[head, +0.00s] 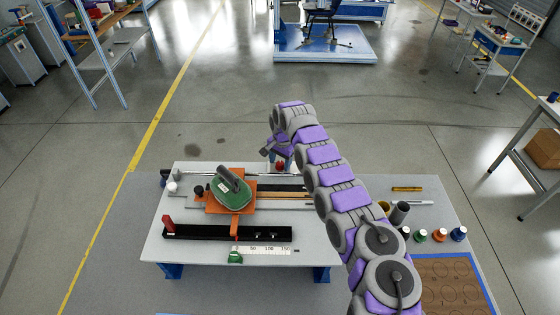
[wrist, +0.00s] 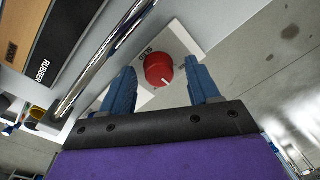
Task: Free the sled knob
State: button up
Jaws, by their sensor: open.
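The red round knob (wrist: 158,71) with a white pointer line sits on a pale plate with partly hidden lettering. My gripper (wrist: 160,65) is open, with one blue finger on each side of the knob; I cannot tell whether either finger touches it. In the head view, a bit of the red knob (head: 280,164) shows below my gripper (head: 279,150) at the bench's far edge. The orange sled (head: 216,206) carries a green block with a dark handle (head: 234,183) and sits left of the knob on the rails.
A chrome rod (wrist: 110,55) runs close beside the left finger, with a strip marked RUBBER beyond it. Open floor lies behind the bench.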

jog(key=c, duration=1)
jog(key=shift+c, duration=0.2)
jog(key=shift+n, duration=0.4)
jog(key=n+b, duration=0.1)
jog(key=n, duration=0.2)
jog(key=shift+n+b, duration=0.3)
jog(key=shift+w+n+g, duration=0.1)
jog(key=shift+n+g, duration=0.2)
jog(key=shift+n, duration=1.9)
jog(key=shift+r, duration=0.1)
